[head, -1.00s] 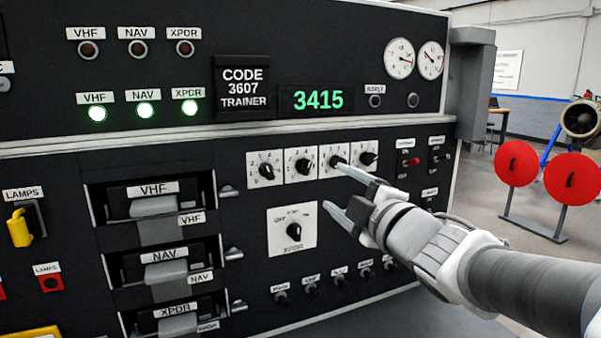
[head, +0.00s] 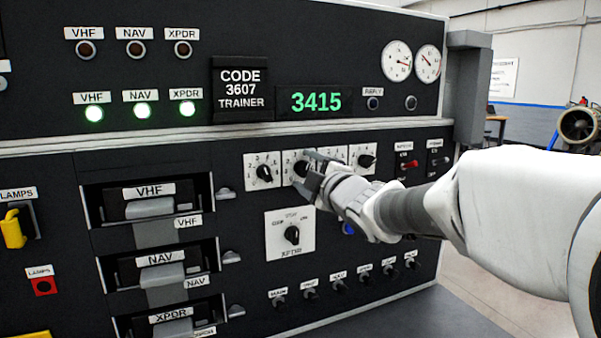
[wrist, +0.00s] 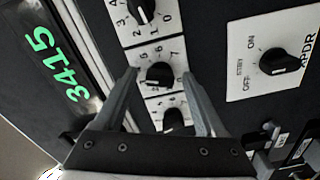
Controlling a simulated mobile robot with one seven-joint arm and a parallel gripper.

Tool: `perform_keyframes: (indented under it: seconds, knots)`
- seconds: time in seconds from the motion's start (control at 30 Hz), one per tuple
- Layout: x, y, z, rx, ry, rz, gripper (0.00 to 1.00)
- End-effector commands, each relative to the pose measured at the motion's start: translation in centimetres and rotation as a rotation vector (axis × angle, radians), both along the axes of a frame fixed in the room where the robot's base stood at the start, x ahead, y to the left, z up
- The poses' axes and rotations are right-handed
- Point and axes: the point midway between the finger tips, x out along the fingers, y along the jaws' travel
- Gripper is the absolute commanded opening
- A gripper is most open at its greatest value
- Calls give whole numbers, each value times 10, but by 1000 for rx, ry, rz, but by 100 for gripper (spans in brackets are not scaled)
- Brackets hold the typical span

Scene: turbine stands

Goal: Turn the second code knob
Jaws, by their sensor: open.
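A row of white-plated black code knobs runs under the green display (head: 316,101), which reads 3415. The second code knob (head: 300,169) is partly covered by my gripper (head: 307,173). In the wrist view my gripper (wrist: 160,77) is open, with one finger on each side of this knob (wrist: 158,75). I cannot tell whether the fingers touch it. The first knob (head: 264,173) is clear in the head view and shows lower in the wrist view (wrist: 172,119). The third knob is hidden in the head view but shows at the top of the wrist view (wrist: 142,10).
The fourth knob (head: 366,161) is right of my gripper. The XPDR dial (head: 291,235) sits below it. Several small knobs (head: 338,286) line the lower panel. Drawers with handles (head: 150,208) are on the left. A grey box (head: 470,85) juts out at the right edge.

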Motion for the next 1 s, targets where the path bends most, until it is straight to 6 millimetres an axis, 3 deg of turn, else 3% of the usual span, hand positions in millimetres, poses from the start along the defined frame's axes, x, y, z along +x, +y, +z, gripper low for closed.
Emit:
perform_keyframes:
  seconds: [0.17,0.57,1.0]
  knots:
    - [0,0,0,0,0,0,72]
    - [0,0,0,0,0,0,0]
    - [0,0,1,59,24,1,0]
